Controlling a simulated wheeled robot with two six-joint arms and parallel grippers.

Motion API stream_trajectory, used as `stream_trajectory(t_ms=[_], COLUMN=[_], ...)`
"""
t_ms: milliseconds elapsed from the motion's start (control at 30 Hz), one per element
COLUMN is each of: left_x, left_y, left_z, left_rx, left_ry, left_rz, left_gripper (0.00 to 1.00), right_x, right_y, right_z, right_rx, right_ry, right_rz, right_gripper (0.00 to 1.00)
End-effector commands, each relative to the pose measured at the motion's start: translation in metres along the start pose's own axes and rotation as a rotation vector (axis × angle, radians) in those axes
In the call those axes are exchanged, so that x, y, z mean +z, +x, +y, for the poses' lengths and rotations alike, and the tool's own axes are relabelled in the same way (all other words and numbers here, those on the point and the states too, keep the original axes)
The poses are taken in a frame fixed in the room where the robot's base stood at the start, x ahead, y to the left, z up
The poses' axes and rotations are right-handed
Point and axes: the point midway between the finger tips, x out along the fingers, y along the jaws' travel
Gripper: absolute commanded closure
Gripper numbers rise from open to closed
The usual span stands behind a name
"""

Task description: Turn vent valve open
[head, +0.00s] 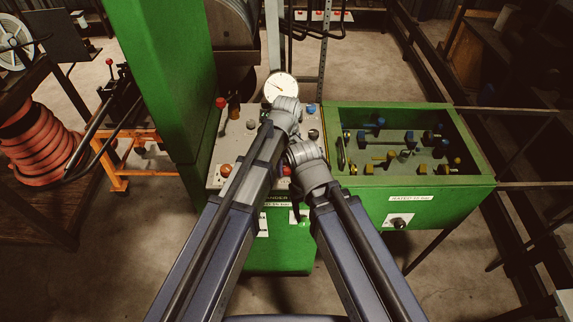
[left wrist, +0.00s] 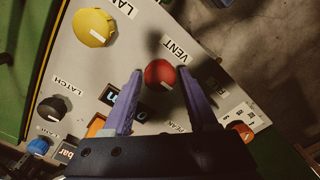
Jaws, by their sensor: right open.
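The vent valve knob (left wrist: 160,75) is round and red with a pale pointer mark, on a grey panel beside the printed word VENT. In the left wrist view my left gripper (left wrist: 162,74) is open, its two purple fingers on either side of the knob, with a gap showing at each side. In the head view my left gripper (head: 286,108) is over the far part of the panel, and the arm hides what lies below. My right gripper (head: 306,160) is lower, over the panel's right edge; its fingers are hard to make out.
The grey control panel (head: 236,147) carries several other knobs, among them a yellow knob (left wrist: 93,27) and a black LATCH knob (left wrist: 51,108). A round gauge (head: 281,86) stands behind it. A green open box (head: 428,194) with valves is to the right. A green column (head: 168,75) rises at left.

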Motion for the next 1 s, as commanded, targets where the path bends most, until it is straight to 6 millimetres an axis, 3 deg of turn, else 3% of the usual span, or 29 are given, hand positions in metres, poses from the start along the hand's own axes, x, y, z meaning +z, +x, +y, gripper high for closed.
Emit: stream_trajectory(t_ms=[67,500,1000], left_x=[0.0,0.0,0.0], left_y=[0.0,0.0001,0.0001], left_z=[0.0,0.0,0.0], left_rx=[0.0,0.0,0.0], left_ry=[0.0,0.0,0.123], left_rz=[0.0,0.0,0.0], left_gripper=[0.52,1.0,1.0], right_x=[0.0,0.0,0.0], right_y=[0.0,0.0001,0.0001], right_z=[0.0,0.0,0.0], right_rx=[0.0,0.0,0.0], right_ry=[0.0,0.0,0.0], right_rz=[0.0,0.0,0.0], right_gripper=[0.33,0.33,0.33])
